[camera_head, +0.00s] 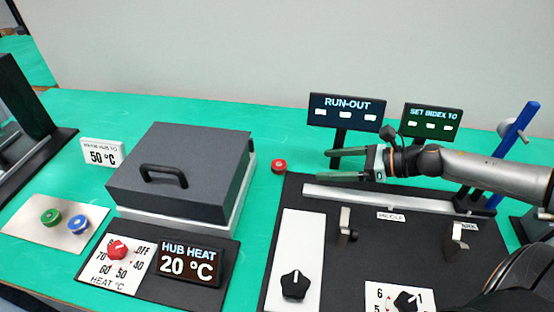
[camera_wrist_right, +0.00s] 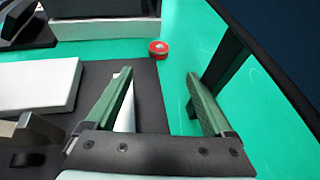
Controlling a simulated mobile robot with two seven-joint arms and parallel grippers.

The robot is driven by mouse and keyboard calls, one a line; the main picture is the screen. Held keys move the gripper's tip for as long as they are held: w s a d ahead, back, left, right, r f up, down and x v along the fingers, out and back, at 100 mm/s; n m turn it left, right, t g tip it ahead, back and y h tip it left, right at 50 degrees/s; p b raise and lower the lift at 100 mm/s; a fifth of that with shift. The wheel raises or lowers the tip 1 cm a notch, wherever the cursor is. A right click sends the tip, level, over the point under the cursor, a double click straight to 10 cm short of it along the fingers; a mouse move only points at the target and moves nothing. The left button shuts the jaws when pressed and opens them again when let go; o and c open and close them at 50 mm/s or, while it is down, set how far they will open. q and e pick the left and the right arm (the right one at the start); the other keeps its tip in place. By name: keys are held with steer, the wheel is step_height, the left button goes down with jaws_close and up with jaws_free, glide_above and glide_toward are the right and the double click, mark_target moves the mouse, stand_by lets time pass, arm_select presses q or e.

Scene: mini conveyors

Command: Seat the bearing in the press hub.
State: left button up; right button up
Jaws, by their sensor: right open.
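I cannot make out a bearing or an open press hub for certain. A grey-lidded box (camera_head: 180,172) with a black handle stands at centre left, its lid down and its inside hidden. The panel before it (camera_head: 188,265) reads HUB HEAT 20 °C. A small red round piece (camera_head: 279,166) lies on the green table right of the box; it also shows in the right wrist view (camera_wrist_right: 158,48). My right gripper (camera_head: 323,165) is open and empty, fingers pointing left, to the right of the red piece and apart from it. My left gripper is out of view.
A dark board with a metal rail (camera_head: 390,200) and a black knob (camera_head: 295,284) lies below my right gripper. RUN-OUT (camera_head: 347,108) and SET INDEX 10 (camera_head: 431,121) displays stand behind it. A red heat dial (camera_head: 117,250) and green and blue buttons (camera_head: 51,217) are at left.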

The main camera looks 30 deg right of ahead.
mark_target(280, 164)
steer(key=shift+w+a+f+b, duration=0.35)
steer(key=shift+a+f+b, duration=0.1)
steer(key=shift+b, duration=0.4)
steer(key=shift+w+a+b, duration=0.3)
steer(key=shift+w+b, duration=0.1)
steer(key=shift+b, duration=0.25)
steer(key=shift+b+x, duration=0.45)
steer(key=shift+x, duration=0.65)
steer(key=shift+w+a+r, duration=0.1)
steer(key=shift+w+a, duration=0.05)
steer(key=shift+w, duration=0.1)
steer(key=shift+p+x, duration=0.4)
steer(key=shift+x, duration=0.55)
steer(key=shift+w+a+p, duration=0.3)
steer(key=shift+w+a, duration=0.1)
steer(key=shift+a, duration=0.1)
steer(key=p+x, duration=0.1)
steer(key=x, duration=0.2)
steer(key=shift+w+a, duration=0.25)
steer(key=shift+w+f, duration=0.1)
steer(key=shift+f, duration=0.25)
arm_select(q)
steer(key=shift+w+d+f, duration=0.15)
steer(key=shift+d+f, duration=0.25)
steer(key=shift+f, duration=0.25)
arm_select(e)
steer(key=shift+c, duration=0.3)
